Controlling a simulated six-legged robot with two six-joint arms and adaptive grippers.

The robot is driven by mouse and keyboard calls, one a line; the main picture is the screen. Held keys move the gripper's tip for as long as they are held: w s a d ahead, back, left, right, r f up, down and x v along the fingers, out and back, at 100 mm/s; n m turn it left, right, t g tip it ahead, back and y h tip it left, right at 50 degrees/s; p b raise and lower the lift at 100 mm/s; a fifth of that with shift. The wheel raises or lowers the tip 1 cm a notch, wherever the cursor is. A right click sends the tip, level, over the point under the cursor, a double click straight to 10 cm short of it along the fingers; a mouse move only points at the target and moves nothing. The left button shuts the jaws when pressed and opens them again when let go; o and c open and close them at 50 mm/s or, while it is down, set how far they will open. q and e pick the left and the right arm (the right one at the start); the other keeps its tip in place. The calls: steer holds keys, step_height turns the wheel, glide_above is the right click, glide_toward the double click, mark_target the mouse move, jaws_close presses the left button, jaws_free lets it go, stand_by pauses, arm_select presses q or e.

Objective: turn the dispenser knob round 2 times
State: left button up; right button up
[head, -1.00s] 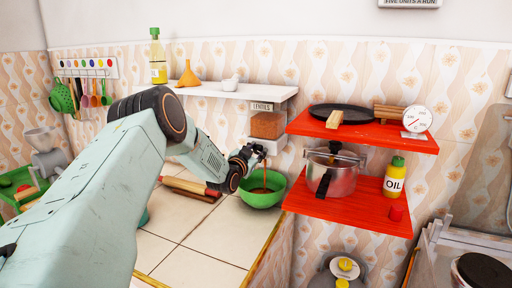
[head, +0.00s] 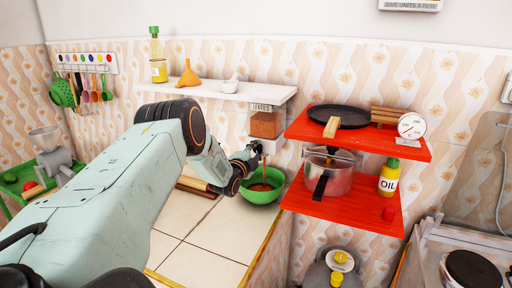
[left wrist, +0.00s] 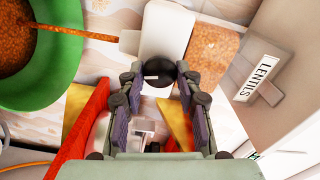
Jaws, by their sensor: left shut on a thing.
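The lentils dispenser (head: 267,125) hangs below the white shelf, its clear box filled with brown lentils. Its "LENTILS" label (left wrist: 257,77) shows in the left wrist view. The black round dispenser knob (left wrist: 160,72) sits between the fingers of my left gripper (left wrist: 160,80), which is shut on it. In the head view my left gripper (head: 256,152) is at the dispenser's front and hides the knob. A brown stream runs from the spout into the green bowl (head: 262,196) below, which holds lentils; the bowl also shows in the left wrist view (left wrist: 82,75). My right gripper is not in view.
A red two-tier shelf (head: 345,205) with a pan, a pot and an oil bottle (head: 389,177) stands close right of the dispenser. The white shelf (head: 225,90) is above.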

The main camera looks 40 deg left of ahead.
arm_select(q)
steer(key=m+p, duration=0.1)
steer(key=m, duration=0.2)
steer(key=shift+d+m+p, duration=0.1)
steer(key=shift+m+p, duration=0.3)
steer(key=m+p, duration=0.1)
steer(key=m, duration=0.2)
steer(key=shift+m, duration=0.3)
steer(key=m+p, duration=0.1)
steer(key=m, duration=0.2)
steer(key=shift+f+p, duration=0.1)
steer(key=shift+p, duration=0.25)
steer(key=shift+f+m+p, duration=0.15)
steer(key=shift+m+p, duration=0.3)
steer(key=shift+m, duration=1.25)
steer(key=shift+f, duration=0.1)
steer(key=o, duration=1.2)
steer(key=shift+c, duration=0.2)
steer(key=shift+s, duration=0.4)
steer(key=v, duration=1.1)
